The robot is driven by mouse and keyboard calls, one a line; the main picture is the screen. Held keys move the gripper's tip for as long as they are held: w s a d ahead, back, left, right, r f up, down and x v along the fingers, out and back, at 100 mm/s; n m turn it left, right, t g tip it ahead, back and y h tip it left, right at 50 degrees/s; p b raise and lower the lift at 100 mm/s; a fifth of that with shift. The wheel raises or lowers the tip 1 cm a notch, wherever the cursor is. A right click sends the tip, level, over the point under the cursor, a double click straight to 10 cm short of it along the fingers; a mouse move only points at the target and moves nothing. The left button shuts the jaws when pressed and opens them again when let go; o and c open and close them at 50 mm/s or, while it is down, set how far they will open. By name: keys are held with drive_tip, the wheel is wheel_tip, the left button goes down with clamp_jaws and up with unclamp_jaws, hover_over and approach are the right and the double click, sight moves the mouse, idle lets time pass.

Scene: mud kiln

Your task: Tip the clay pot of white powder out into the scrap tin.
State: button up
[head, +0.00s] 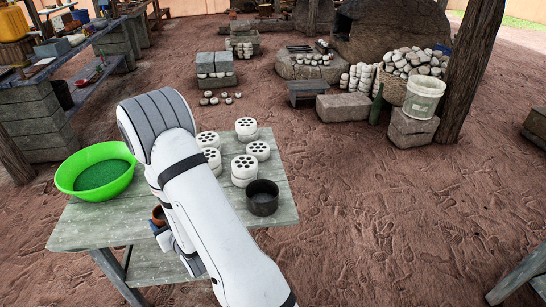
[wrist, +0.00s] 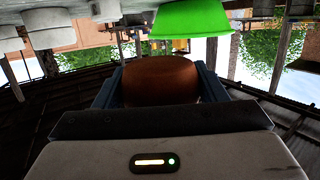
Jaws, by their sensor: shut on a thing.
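The clay pot (wrist: 160,82) is brown and sits between the two fingers of my gripper (wrist: 157,88) in the wrist view, which looks upside down. My gripper is shut on it. In the head view only a small part of the clay pot (head: 158,214) shows, left of my arm at the table's near side. Its mouth and the white powder are hidden. The scrap tin (head: 262,204) is a dark, round, open tin on the table's right part, to the right of my arm and apart from the pot. Its inside looks dark.
The table (head: 85,225) also holds a green basin (head: 98,172) at left and several stacked white perforated discs (head: 244,167) behind the tin. My arm crosses the table's middle and hides part of it.

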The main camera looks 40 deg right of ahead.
drive_tip(key=shift+w+d+r, duration=0.15)
drive_tip(key=shift+d, duration=0.25)
drive_tip(key=w+d+r+m+h+p, duration=0.1)
drive_tip(key=d+r+p, duration=0.25)
drive_tip(key=d, duration=1.25)
drive_tip(key=s+d+r+h+p, duration=0.15)
drive_tip(key=s+d, duration=0.25)
drive_tip(key=d, duration=0.5)
drive_tip(key=s+d+r, duration=0.3)
drive_tip(key=s+d, duration=0.1)
drive_tip(key=d, duration=0.5)
drive_tip(key=f+n+b, duration=0.1)
drive_tip(key=d+f+n+h+b, duration=0.1)
drive_tip(key=f+b, duration=0.1)
drive_tip(key=f+n+b, duration=0.1)
drive_tip(key=n, duration=0.1)
drive_tip(key=shift+w+d+f+h+b, duration=0.1)
drive_tip(key=shift+d+f+h+b, duration=0.15)
drive_tip(key=shift+b, duration=0.15)
drive_tip(key=n+h+b, duration=0.1)
drive_tip(key=n, duration=0.4)
drive_tip(key=shift+r, duration=0.2)
drive_tip(key=shift+h+b, duration=0.4)
drive_tip(key=shift+b, duration=0.05)
drive_tip(key=shift+a+n+t+b, duration=0.15)
drive_tip(key=shift+n+t+b, duration=0.15)
drive_tip(key=shift+n+b, duration=1.6)
drive_tip(key=shift+a+f+n+t+h+b, duration=0.3)
drive_tip(key=shift+n+b, duration=0.5)
drive_tip(key=shift+b, duration=3.15)
